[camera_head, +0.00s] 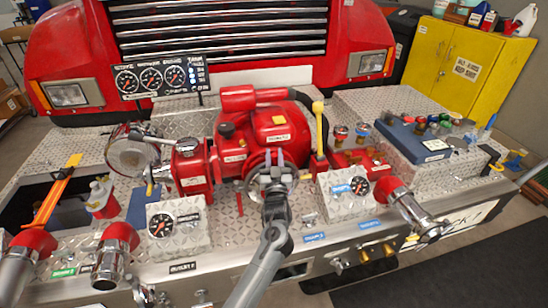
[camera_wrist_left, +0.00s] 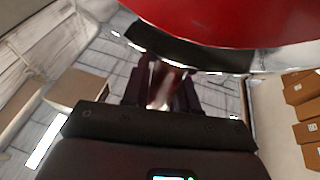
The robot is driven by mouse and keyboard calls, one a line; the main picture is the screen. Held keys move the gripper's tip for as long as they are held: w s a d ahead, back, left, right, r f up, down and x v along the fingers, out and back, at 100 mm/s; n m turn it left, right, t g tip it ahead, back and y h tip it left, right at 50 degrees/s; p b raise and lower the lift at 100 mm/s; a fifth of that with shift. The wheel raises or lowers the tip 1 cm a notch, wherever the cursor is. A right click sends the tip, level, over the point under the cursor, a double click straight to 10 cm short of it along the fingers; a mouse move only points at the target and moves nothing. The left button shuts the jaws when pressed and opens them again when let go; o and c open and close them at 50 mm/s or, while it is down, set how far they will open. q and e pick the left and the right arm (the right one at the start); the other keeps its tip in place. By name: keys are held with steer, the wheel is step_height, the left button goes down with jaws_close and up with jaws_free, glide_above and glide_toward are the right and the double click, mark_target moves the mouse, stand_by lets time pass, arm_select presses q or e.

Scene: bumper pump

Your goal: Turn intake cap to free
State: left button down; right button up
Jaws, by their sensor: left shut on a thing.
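The red pump (camera_head: 277,128) sits on the bumper deck in the middle. The intake cap (camera_head: 288,178) is a round metal cap on its front, largely hidden behind my gripper. My left gripper (camera_head: 268,160) is at the cap, its arm reaching up from the bottom. In the left wrist view, the dark fingers (camera_wrist_left: 162,85) are shut on a shiny metal part, which I take to be a piece of the intake cap. A large red curved surface (camera_wrist_left: 235,20) lies just above them. My right gripper is not in view.
Gauge boxes (camera_head: 180,226) and (camera_head: 345,194) flank the cap. A red-collared chrome outlet (camera_head: 408,205) is at right, with another red-collared outlet (camera_head: 115,258) at left. A yellow-handled lever (camera_head: 319,130) rises close to the pump's right. A blue case (camera_head: 415,142) sits farther right.

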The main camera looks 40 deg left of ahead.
arm_select(q)
steer(key=shift+a, duration=0.1)
stand_by(0.3)
steer(key=c, duration=1)
jaws_free()
steer(key=shift+s, duration=0.15)
steer(key=shift+o, duration=0.2)
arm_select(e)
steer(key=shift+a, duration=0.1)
